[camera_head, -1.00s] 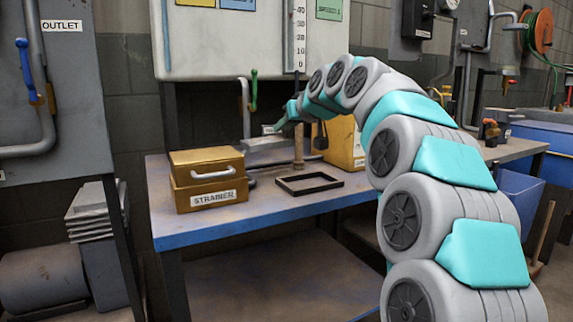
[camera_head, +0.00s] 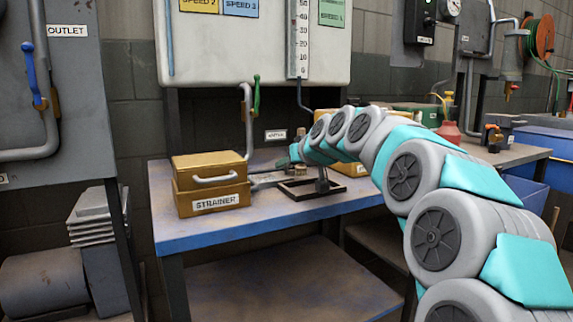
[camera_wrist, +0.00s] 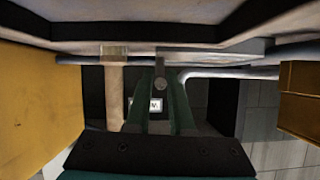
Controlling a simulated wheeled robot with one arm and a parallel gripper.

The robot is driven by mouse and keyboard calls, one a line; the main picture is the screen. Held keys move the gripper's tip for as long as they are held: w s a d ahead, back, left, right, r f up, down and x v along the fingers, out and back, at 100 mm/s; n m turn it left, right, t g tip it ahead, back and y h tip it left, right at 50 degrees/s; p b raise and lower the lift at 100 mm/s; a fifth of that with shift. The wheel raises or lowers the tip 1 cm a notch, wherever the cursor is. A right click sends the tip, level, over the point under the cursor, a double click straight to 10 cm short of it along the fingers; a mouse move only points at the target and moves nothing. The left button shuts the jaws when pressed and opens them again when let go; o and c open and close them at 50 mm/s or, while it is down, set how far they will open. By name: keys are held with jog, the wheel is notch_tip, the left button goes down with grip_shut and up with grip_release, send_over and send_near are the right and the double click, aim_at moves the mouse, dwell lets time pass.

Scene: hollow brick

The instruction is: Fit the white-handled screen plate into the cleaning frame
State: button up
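The black rectangular cleaning frame (camera_head: 354,185) lies on the blue-edged workbench (camera_head: 250,225), right of the strainer box. The screen plate (camera_head: 268,180) shows as a flat grey piece just left of the frame, low over the bench. My gripper (camera_head: 294,158) is above and behind it, partly hidden by my arm. In the wrist view my dark green fingers (camera_wrist: 160,90) close in on a thin grey piece that looks like the plate's handle. The plate appears beside the frame rather than in it; whether it touches the bench is unclear.
The yellow strainer box (camera_head: 211,190) with its own pale handle stands close to the left. A brown post (camera_wrist: 115,85) stands near my fingers. Pipes and a green-handled valve (camera_head: 256,95) are behind. The bench's front strip is clear.

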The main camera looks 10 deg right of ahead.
jog(key=o, duration=0.3)
jog(key=v, duration=1.2)
jog(key=shift+s, duration=0.1)
